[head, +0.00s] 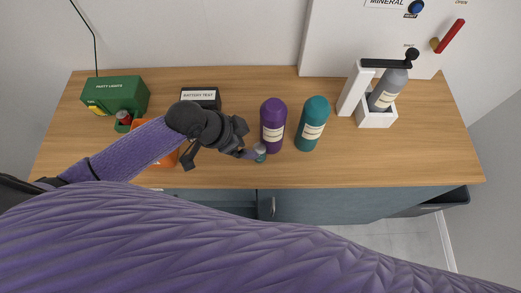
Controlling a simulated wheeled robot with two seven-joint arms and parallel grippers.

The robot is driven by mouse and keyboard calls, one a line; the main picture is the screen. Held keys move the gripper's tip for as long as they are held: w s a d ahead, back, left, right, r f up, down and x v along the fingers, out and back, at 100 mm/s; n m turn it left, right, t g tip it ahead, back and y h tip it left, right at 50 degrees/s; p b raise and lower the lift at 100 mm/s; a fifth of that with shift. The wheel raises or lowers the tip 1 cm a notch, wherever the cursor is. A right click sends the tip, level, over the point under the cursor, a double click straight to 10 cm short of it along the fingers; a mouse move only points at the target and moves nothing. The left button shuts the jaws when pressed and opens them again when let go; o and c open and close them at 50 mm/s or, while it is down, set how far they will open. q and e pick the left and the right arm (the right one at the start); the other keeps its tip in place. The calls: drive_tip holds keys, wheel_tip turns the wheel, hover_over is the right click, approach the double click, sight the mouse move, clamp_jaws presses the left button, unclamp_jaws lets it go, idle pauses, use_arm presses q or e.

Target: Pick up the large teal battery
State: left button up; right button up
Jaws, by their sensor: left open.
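A small teal cylinder with a pale grey top (261,153), which looks like the teal battery, stands near the front edge of the counter in the head view. My left gripper (246,142) is open just left of it, with its fingers very close to it. I cannot tell whether they touch. The fingers partly cover the cylinder's left side. A much bigger teal bottle with a cream label (315,112) stands to the right, upright. My right gripper is not in view.
A purple bottle (272,112) stands close behind the small cylinder. A battery test box (203,93) sits behind my left gripper. A green box (122,94) is at left, an orange thing (165,160) under my forearm. A grey bottle (388,88) stands in a white holder (377,120) at right.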

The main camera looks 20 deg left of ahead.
sight(257, 148)
use_arm(q)
drive_tip(key=x, duration=0.1)
drive_tip(key=b+x, duration=0.1)
drive_tip(key=x, duration=0.3)
drive_tip(key=shift+s+a+f, duration=0.1)
drive_tip(key=shift+s+f, duration=0.2)
drive_tip(key=shift+w+f, duration=0.15)
drive_tip(key=shift+f, duration=0.05)
clamp_jaws()
